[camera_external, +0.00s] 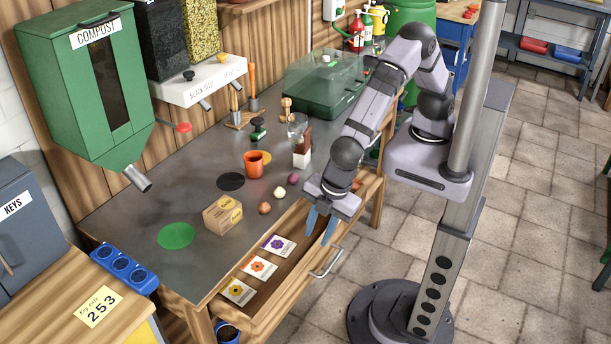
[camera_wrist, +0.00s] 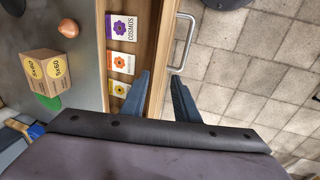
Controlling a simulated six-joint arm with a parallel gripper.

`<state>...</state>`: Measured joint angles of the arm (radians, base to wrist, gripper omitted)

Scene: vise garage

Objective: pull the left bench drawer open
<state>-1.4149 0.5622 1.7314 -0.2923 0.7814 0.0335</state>
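The bench drawer (camera_external: 291,291) stands pulled out, with its inside and several seed packets showing. Its wooden front (camera_wrist: 163,36) also shows in the wrist view. The metal bar handle (camera_external: 327,262) is on that front and appears in the wrist view (camera_wrist: 190,45). My gripper (camera_external: 319,238) points down over the drawer's front edge and is open and empty. In the wrist view my fingertips (camera_wrist: 160,76) are apart, the left one over the drawer's inside and the right one outside its front. The handle lies beyond the fingertips, not between them. Whether a finger touches the wood cannot be told.
A cardboard box (camera_external: 222,214), an orange cup (camera_external: 254,163) and small round items stand on the grey benchtop (camera_external: 205,280). Paved floor (camera_wrist: 245,75) outside the drawer front is clear.

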